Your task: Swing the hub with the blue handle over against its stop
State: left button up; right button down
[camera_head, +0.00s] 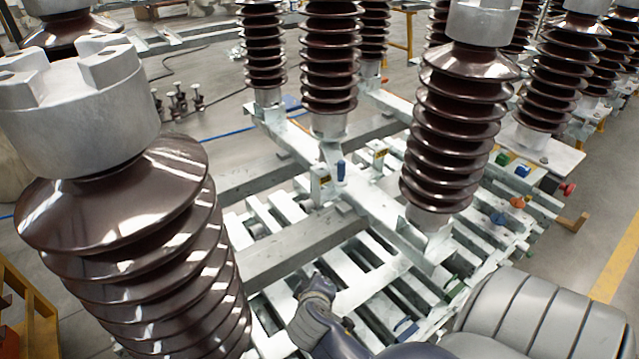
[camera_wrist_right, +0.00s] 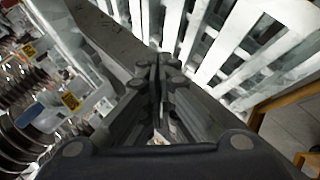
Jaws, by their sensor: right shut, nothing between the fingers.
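An upright blue handle (camera_head: 341,171) stands at a grey metal hub bracket (camera_head: 319,188) on the light steel frame, in the middle of the head view. The hub's exact angle and its stop cannot be made out. My right gripper (camera_head: 317,282) is below and nearer than the handle, clear of it, over the slatted frame. In the right wrist view its fingers (camera_wrist_right: 157,72) meet, shut and empty. My left gripper is not in view.
Tall brown ribbed insulators (camera_head: 447,130) rise around the work spot; a large one (camera_head: 130,225) fills the left. A grey beam (camera_head: 300,245) crosses between my right gripper and the hub. Yellow labels (camera_wrist_right: 70,101) mark brackets. Other coloured parts, including a red knob (camera_head: 567,189), sit at right.

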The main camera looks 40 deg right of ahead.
jog(key=w+d+r+n+t+h, duration=0.2)
jog(key=w+r+n+h, duration=0.1)
jog(key=w+r, duration=0.4)
jog(key=w+d+r+n+t+h, duration=0.2)
jog(key=w+d+r+t+h, duration=0.1)
jog(key=w+r, duration=0.3)
jog(key=w+d+p, duration=0.3)
jog(key=w+d, duration=0.1)
jog(key=d, duration=0.6)
jog(key=shift+d, duration=0.25)
